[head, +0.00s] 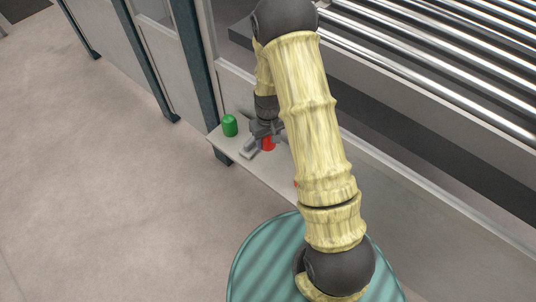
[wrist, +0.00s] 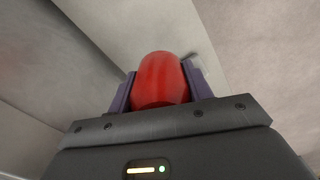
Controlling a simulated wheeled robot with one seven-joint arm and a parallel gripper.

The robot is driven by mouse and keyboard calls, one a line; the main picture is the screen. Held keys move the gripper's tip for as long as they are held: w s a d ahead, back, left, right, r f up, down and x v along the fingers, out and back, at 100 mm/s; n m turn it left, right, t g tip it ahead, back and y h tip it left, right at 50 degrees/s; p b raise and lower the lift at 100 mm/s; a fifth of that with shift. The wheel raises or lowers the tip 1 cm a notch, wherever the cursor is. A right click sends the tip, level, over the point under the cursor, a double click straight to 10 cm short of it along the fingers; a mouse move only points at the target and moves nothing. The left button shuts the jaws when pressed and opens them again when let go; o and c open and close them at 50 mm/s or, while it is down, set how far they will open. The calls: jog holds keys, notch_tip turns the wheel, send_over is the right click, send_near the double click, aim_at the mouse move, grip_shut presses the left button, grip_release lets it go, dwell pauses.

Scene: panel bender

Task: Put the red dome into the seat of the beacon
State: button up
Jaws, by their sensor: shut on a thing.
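The red dome (wrist: 160,80) is a smooth, rounded red piece. It stands between the two purple-grey fingers of my gripper (wrist: 160,92) in the wrist view, with a finger against each side. In the head view my gripper (head: 266,133) is low over the far end of a pale shelf, with the red dome (head: 268,144) showing below it. I cannot tell whether the dome touches the shelf. I cannot make out the beacon or its seat; my arm covers part of the shelf.
A green dome-topped piece (head: 230,125) stands on the pale shelf (head: 275,176), left of my gripper. A small red bit (head: 296,184) shows beside my arm. Metal rollers (head: 440,75) lie to the upper right. The floor (head: 110,180) on the left is clear.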

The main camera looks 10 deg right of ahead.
send_over(268, 158)
notch_tip(268, 158, down, 4)
jog(key=shift+a+f, duration=0.1)
jog(key=shift+f, duration=0.15)
jog(key=shift+s+f, duration=0.1)
jog(key=shift+f, duration=1.8)
